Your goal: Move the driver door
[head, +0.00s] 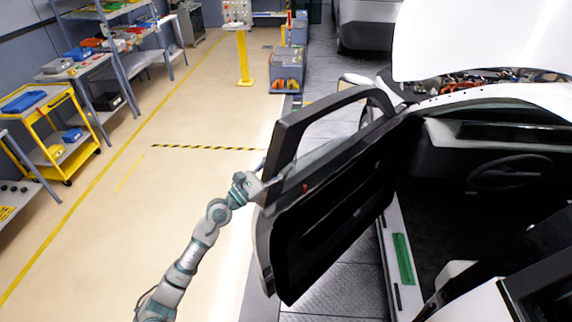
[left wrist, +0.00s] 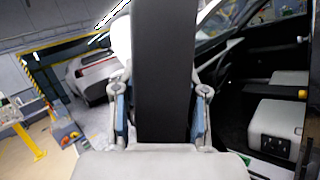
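The driver door (head: 335,215) of the white car stands swung open in the head view, its dark inner panel facing the cabin. My left gripper (head: 262,181) is at the rear post of the door's window frame, near the top of the panel. In the left wrist view, a dark upright bar of the door (left wrist: 162,60) runs between the two blue-padded fingers of the left gripper (left wrist: 160,115). The fingers are spread wide, one on each side of the bar, with a slim gap at the left pad. My right gripper is not in view.
The car's cabin with a steering wheel (head: 510,172) lies right of the door, and a green strip (head: 403,259) is on the sill. The floor left of the door is clear up to a yellow cart (head: 57,140) and shelves. A yellow post (head: 243,58) stands farther back.

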